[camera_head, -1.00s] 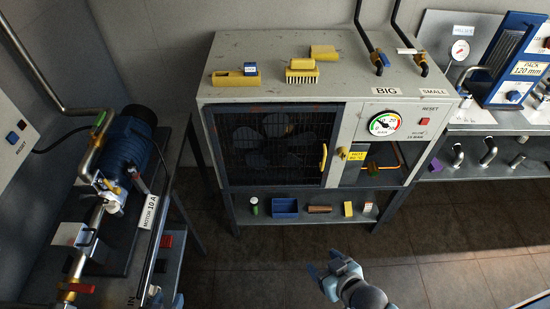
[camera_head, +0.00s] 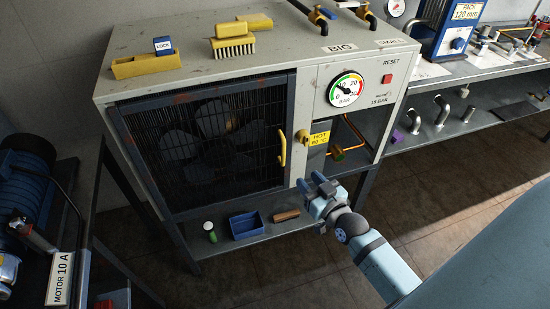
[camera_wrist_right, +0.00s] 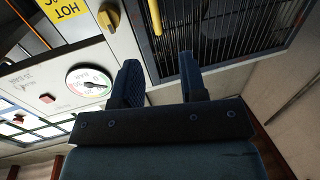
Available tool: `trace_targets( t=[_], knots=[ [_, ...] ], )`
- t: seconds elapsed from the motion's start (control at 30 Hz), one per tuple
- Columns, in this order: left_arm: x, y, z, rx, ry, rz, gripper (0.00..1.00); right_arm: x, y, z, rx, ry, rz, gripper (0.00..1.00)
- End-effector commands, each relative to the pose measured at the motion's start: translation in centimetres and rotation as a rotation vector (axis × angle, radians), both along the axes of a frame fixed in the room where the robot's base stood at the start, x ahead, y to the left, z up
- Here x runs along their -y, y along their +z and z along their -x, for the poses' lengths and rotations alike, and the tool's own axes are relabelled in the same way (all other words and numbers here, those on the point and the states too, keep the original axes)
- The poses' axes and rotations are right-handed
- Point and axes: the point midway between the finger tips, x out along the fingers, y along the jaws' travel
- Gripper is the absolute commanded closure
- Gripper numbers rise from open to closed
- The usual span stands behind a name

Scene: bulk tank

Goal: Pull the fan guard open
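The fan guard (camera_head: 200,140) is a dark-framed mesh door on the front of the cabinet, closed over a fan. Its yellow upright handle (camera_head: 282,148) is on its right side. In the right wrist view the guard (camera_wrist_right: 235,35) is at the top right and the handle (camera_wrist_right: 155,15) is at the top, beyond the fingers. My right gripper (camera_head: 313,184) is below and to the right of the handle, apart from it. In the wrist view its two fingers (camera_wrist_right: 160,60) are spread with nothing between them. My left gripper is not in view.
A yellow knob (camera_head: 302,136) and a yellow HOT label (camera_head: 319,138) are right of the handle, below a pressure gauge (camera_head: 344,90). A lower shelf holds a blue bin (camera_head: 247,225). The floor in front is clear.

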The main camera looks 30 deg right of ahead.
Motion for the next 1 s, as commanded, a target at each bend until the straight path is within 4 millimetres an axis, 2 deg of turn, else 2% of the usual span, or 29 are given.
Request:
trace_targets(
  t=[0.03,0.27,0.7,0.83,1.0],
  knots=[
    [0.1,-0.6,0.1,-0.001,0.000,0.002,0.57,0.3,-0.5,-0.1,0.012,-0.007,-0.001,0.61],
    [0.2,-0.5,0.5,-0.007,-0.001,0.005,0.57,0.8,0.0,-1.9,0.026,-0.014,-0.001,0.61],
    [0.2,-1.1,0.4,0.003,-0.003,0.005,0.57,1.1,-0.1,-10.8,0.023,-0.014,-0.001,0.61],
    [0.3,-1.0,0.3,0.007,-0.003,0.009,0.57,1.2,-0.1,-12.7,0.023,-0.014,-0.001,0.61],
    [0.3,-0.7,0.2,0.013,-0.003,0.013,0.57,1.2,-0.1,-13.8,0.021,-0.014,-0.001,0.61]
  ],
)
